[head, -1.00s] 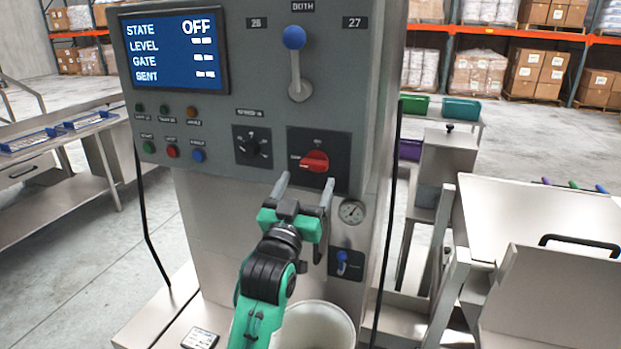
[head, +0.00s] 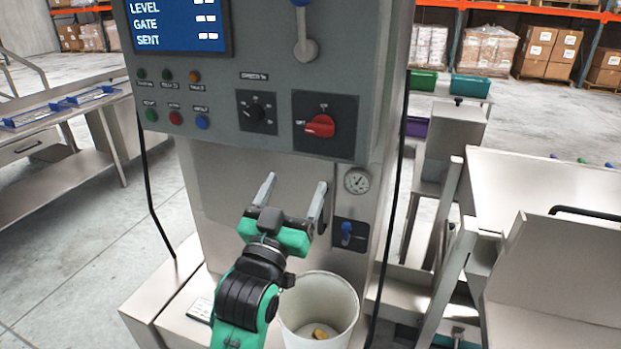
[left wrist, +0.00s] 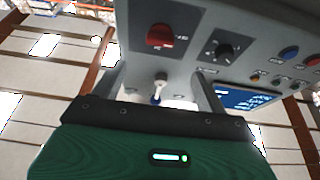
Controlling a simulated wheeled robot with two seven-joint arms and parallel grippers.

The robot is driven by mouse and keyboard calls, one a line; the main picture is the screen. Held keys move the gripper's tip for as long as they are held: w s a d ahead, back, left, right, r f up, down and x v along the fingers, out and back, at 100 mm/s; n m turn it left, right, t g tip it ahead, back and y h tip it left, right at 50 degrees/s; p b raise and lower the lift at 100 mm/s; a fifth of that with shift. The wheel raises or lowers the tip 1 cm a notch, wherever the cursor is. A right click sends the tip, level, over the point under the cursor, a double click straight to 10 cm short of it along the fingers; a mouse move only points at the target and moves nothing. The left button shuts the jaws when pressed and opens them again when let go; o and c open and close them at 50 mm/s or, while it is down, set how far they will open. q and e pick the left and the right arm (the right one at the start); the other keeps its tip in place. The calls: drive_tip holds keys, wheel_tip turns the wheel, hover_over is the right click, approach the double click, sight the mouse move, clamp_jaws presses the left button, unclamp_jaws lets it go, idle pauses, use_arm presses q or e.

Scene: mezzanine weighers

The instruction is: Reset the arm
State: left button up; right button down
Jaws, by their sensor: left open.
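My left gripper (head: 294,203) is green and black with two grey fingers. It is open and empty, in front of the machine's lower panel, below the red knob (head: 320,126) and apart from it. My left arm (head: 247,290) comes up from the bottom of the head view. My right gripper is not in view.
A white bucket (head: 345,293) with a small yellowish thing inside stands just right of my arm. A gauge (head: 357,181) and a small blue valve lever (head: 346,229) are on the machine right of the gripper. A steel bench (head: 50,190) is at left. Black cables hang beside the machine.

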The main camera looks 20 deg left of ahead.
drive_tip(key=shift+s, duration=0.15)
use_arm(q)
drive_tip(key=s+a+f+m+g, duration=0.1)
drive_tip(key=s+f+g, duration=0.35)
drive_tip(key=f, duration=0.85)
drive_tip(key=s+a+f+g, duration=0.1)
drive_tip(key=s+f+g, duration=0.4)
drive_tip(key=f, duration=0.7)
drive_tip(key=s+a+f+g, duration=0.2)
drive_tip(key=s+f+g, duration=0.8)
drive_tip(key=s+f, duration=0.6)
wheel_tip(320, 180, down, 24)
drive_tip(key=r+m+p, duration=0.1)
drive_tip(key=s+a+f+g+p, duration=0.1)
drive_tip(key=s+a+f+g, duration=0.1)
drive_tip(key=s+f, duration=1.8)
wheel_tip(320, 180, down, 3)
drive_tip(key=shift+s+a+y, duration=0.2)
drive_tip(key=shift+a+y, duration=0.2)
drive_tip(key=shift+a, duration=0.05)
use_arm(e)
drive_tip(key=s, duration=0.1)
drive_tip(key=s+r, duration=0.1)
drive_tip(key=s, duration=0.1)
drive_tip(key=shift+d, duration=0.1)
